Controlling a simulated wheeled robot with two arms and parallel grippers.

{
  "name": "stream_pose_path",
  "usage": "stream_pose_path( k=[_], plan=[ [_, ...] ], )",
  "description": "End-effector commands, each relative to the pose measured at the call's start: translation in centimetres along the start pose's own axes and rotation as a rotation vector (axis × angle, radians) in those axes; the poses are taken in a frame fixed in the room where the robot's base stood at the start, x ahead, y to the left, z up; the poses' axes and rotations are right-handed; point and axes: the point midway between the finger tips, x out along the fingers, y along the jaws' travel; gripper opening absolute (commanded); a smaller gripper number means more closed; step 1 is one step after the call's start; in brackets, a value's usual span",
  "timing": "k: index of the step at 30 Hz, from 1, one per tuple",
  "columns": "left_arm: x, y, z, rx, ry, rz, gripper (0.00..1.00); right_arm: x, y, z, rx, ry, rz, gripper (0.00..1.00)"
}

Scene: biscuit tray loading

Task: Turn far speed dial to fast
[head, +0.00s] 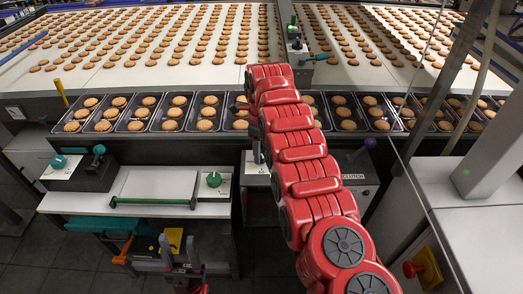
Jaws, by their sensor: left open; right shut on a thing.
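My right arm reaches in from the lower right, over the tray rack. My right gripper (258,152) is mostly hidden by the red arm; its dark parts show at the arm's left edge, above a pale panel. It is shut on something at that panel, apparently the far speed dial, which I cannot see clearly. A green dial (214,180) stands in plain view on a white panel left of the gripper, apart from it. My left gripper (178,246) is open and empty, low in front of the bench.
Dark trays (157,126) of biscuits line the belt's near edge (150,72). A clutch box (354,177) is right of the arm. A red button (413,268) is at lower right.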

Motion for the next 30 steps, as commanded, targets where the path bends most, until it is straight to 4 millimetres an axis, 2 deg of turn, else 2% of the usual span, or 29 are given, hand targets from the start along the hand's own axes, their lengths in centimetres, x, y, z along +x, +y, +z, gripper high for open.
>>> stream_pose_path(
  k=[13, 30],
  plan=[
    [0.18, -0.01, -0.03, 0.000, 0.000, 0.000, 0.50, -0.23, -0.16, 0.08, 0.230, -0.005, -0.005, 0.00],
    [0.18, -0.01, -0.03, 0.000, 0.000, 0.000, 0.50, -0.22, -0.16, 0.07, 0.266, -0.005, -0.005, 0.00]
  ],
)
